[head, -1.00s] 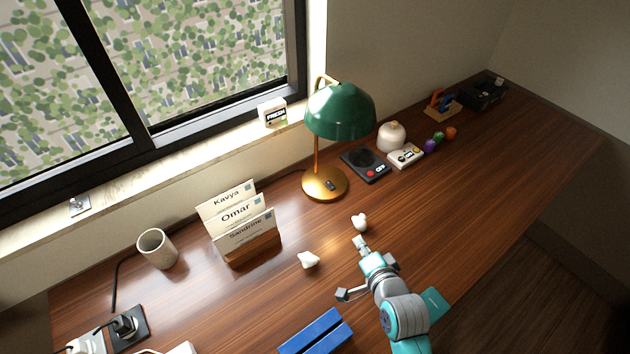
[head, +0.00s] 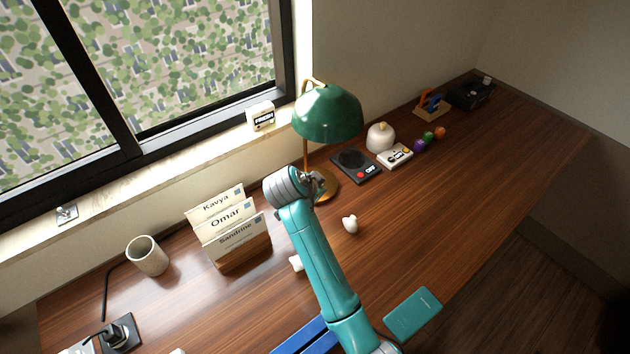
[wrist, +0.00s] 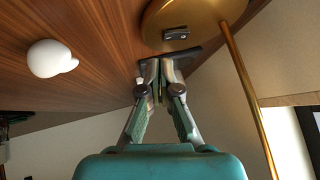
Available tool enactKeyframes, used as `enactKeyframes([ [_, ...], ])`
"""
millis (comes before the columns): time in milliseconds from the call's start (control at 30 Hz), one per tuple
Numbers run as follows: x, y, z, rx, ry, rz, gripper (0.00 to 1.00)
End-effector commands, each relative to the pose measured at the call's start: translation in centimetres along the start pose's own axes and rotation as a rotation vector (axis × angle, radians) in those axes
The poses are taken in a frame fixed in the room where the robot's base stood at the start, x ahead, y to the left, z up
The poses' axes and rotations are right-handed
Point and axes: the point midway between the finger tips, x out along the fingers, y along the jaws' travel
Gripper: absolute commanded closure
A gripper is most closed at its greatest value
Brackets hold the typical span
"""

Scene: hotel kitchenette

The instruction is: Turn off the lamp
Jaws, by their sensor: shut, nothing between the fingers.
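The lamp has a green dome shade (head: 327,112), a thin brass stem and a round brass base (head: 329,188) on the wooden desk. In the wrist view the base (wrist: 208,14) is at the top, with a small dark switch (wrist: 177,34) on it and the stem (wrist: 243,90) at the right. My gripper (wrist: 160,72) is shut and empty, its fingertips just short of the base and in line with the switch. In the head view my gripper (head: 318,183) is beside the base and partly covers it; the switch is hidden there.
A card holder (head: 243,258) with name cards stands left of my arm, and a cup (head: 147,255) farther left. A white lump (head: 350,223) lies right of my arm. A black device (head: 355,165) sits right of the lamp.

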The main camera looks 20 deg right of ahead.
Motion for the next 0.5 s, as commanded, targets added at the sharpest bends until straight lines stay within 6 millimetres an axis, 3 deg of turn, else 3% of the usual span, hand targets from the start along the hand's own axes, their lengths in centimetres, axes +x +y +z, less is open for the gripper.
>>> enactKeyframes([
  [33,-1.3,-1.4,-0.4,0.001,0.027,0.034,1.00],
  [300,-6.2,-4.7,-1.5,0.016,0.118,0.175,1.00],
  [500,-7.0,-5.5,-1.3,0.007,0.120,0.189,1.00],
])
